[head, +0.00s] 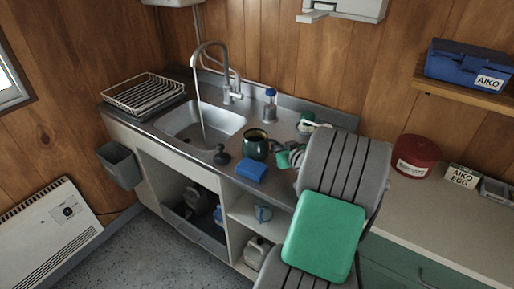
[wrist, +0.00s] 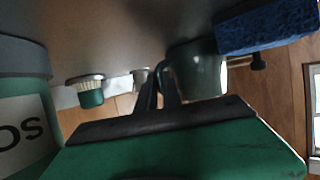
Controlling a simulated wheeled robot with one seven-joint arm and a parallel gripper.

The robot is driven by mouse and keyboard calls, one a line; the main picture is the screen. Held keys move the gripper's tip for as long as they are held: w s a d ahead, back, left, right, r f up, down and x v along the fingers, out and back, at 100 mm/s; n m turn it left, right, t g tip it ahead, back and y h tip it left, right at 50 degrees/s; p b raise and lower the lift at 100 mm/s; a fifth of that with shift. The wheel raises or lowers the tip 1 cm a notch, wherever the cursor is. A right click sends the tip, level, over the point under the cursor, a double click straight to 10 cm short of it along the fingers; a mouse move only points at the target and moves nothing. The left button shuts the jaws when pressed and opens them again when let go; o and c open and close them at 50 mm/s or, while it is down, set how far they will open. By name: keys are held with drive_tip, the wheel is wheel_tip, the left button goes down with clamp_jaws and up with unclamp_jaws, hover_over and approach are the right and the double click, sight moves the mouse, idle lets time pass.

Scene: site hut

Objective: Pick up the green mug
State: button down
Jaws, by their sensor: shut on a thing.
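The green mug (head: 255,148) stands upright on the steel draining surface, right of the sink. My gripper (head: 278,153) reaches it from the right, low down, with my arm covering the counter behind it. In the wrist view the picture is turned over, with the counter along the top. There my gripper's dark fingers (wrist: 165,85) are closed at the side of the mug (wrist: 199,75), seemingly at its handle. The exact contact is hard to see. The mug looks still at counter height.
A blue sponge (head: 251,171) lies just in front of the mug, and a black plunger-like thing (head: 221,155) is to its left. Water runs into the sink (head: 202,122). A soap bottle (head: 270,106) stands behind. A dish rack (head: 144,92) is far left.

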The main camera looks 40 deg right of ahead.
drive_tip(key=shift+r, duration=0.2)
drive_tip(key=shift+r, duration=0.3)
drive_tip(key=s+a+r+b, duration=0.2)
drive_tip(key=a+r, duration=1)
drive_tip(key=a, duration=0.1)
drive_tip(key=shift+s+a, duration=0.35)
